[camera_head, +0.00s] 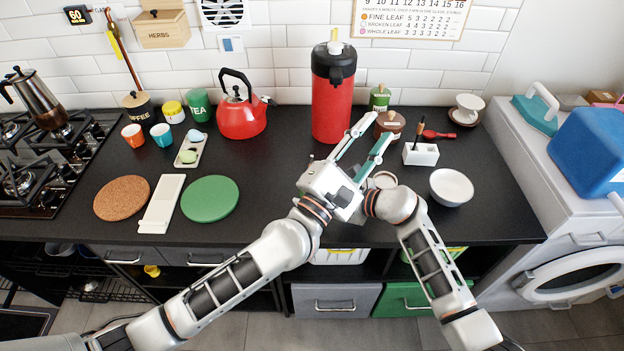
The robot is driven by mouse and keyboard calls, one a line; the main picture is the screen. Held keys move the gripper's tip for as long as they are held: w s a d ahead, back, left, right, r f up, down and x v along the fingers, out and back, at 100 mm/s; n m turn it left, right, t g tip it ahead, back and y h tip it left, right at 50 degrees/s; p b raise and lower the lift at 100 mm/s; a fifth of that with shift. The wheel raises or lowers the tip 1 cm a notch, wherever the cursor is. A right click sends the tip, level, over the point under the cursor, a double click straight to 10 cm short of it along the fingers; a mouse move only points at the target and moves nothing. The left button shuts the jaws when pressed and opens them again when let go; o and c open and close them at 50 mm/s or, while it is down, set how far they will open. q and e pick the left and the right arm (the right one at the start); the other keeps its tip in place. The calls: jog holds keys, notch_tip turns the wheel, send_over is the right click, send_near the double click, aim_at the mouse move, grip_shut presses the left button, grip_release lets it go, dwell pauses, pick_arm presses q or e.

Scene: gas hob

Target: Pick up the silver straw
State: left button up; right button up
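I cannot make out the silver straw for certain. A small white holder (421,154) on the counter has a thin dark stick (419,130) standing in it. My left gripper (378,129) is in front of the red pump flask, left of the white holder. Its two long fingers are spread, point up and to the right, and show nothing between them. My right arm (425,255) comes in from the lower right, and its wrist meets the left gripper's body in the picture. The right gripper's fingers are hidden there.
A red pump flask (332,105) stands behind my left gripper. A brown-lidded jar (389,124) and a small round dish (382,180) are close to its fingers. A white bowl (451,187) is at the right. The counter front (265,225) is clear.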

pick_arm(q)
jog(key=s+a+f+n+t+y, duration=0.1)
jog(key=s+a+f+n+y, duration=0.2)
jog(key=a+f+n+y, duration=0.5)
jog(key=s+a+f+n+y, duration=0.35)
jog(key=f+n+y, duration=0.3)
jog(key=n, duration=0.25)
jog(key=shift+h, duration=0.45)
jog(key=shift+w+f, duration=0.2)
jog(key=shift+w, duration=5.8)
grip_shut()
